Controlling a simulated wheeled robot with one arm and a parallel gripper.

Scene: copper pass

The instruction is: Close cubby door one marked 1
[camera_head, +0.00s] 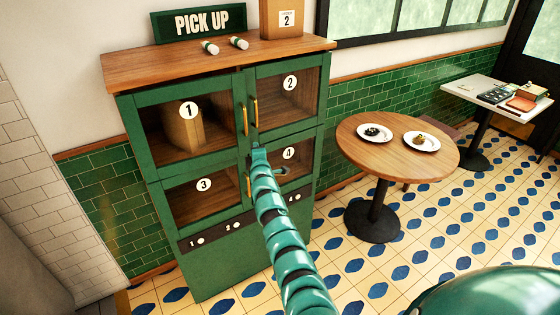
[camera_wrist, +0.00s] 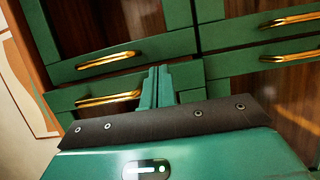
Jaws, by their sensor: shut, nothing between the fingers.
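Cubby door one (camera_head: 160,118), green-framed with a glass pane and a white 1 label, is at the cabinet's upper left. It looks flush or nearly flush with the cabinet front; I cannot tell whether it is fully shut. A paper bag (camera_head: 183,128) shows behind its glass. Its brass handle (camera_head: 244,119) also shows in the wrist view (camera_wrist: 108,97). My gripper (camera_head: 258,149) is shut and empty at the lower inner corner of door one, near where the doors meet. Its closed fingers (camera_wrist: 160,76) show in the wrist view. I cannot tell whether they touch the door.
Door two (camera_head: 288,98), door three (camera_head: 203,196) and door four (camera_head: 296,160) look closed. A round table (camera_head: 398,160) with two plates stands to the right. A bag and a pick up sign (camera_head: 200,23) stand on the cabinet. Tiled floor (camera_head: 420,270) is open in front.

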